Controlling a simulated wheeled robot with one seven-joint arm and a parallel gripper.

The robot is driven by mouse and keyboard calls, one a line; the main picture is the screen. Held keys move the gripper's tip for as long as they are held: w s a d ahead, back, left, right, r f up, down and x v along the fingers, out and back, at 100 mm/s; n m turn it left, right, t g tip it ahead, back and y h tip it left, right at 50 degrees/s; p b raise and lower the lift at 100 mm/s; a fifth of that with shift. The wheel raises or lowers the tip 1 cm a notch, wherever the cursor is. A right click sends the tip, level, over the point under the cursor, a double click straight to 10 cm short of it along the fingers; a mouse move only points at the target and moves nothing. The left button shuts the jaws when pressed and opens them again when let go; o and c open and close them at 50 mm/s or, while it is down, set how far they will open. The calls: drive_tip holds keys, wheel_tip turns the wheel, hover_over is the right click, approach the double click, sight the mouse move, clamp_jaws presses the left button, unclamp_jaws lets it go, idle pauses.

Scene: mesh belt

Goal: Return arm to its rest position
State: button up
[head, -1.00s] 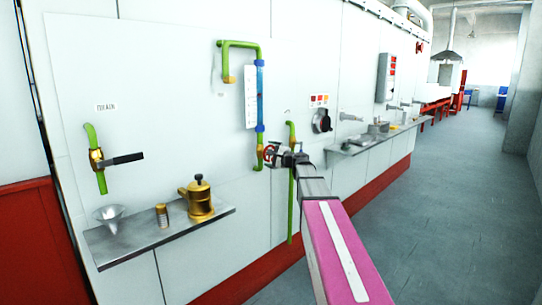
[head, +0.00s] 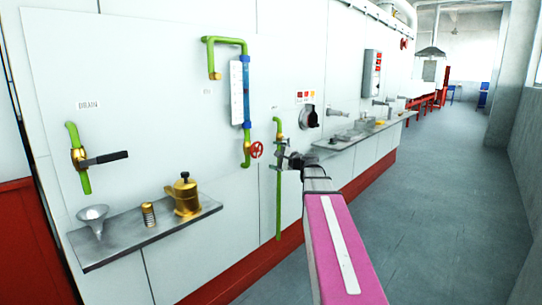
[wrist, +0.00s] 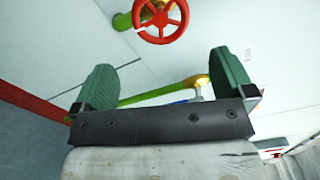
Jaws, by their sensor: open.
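My arm, with its pink link, reaches forward from the bottom of the head view toward the white wall. My gripper (head: 279,156) is at its end, small and dark in front of the wall, just right of the red handwheel (head: 256,150). In the wrist view my gripper (wrist: 155,85) shows two green pads set wide apart with nothing held between them. The red handwheel (wrist: 160,17) sits on a green fitting beyond the pads, apart from them. A green pipe (wrist: 150,97) passes behind the gap between the pads.
A metal shelf (head: 125,243) at left holds a funnel (head: 92,216), a spring (head: 148,214) and a brass pot (head: 184,197). A black-handled valve (head: 100,159) juts from the wall above. Another shelf (head: 345,143) lies farther right. The floor (head: 440,190) at right is clear.

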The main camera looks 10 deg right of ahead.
drive_tip(key=shift+f, duration=0.1)
drive_tip(key=s+a+f+n+g+h, duration=0.1)
drive_tip(key=s+a+f+n+g, duration=0.25)
drive_tip(key=f, duration=0.45)
drive_tip(key=s+a+f+n+g+h, duration=0.1)
drive_tip(key=s+a+f+n+g, duration=0.2)
drive_tip(key=f, duration=0.5)
drive_tip(key=s+a+f+n+g+h, duration=0.1)
drive_tip(key=s+a+f+g, duration=0.15)
drive_tip(key=s+f, duration=0.4)
drive_tip(key=s+d+f+n+g+h, duration=0.1)
drive_tip(key=s+f+n+g+h, duration=0.4)
drive_tip(key=s+f, duration=0.9)
drive_tip(key=f+n+h, duration=0.1)
drive_tip(key=f+h, duration=0.1)
drive_tip(key=shift+s+d+g+h, duration=0.3)
drive_tip(key=shift+s+d, duration=0.05)
drive_tip(key=shift+d, duration=0.05)
drive_tip(key=shift+n, duration=0.25)
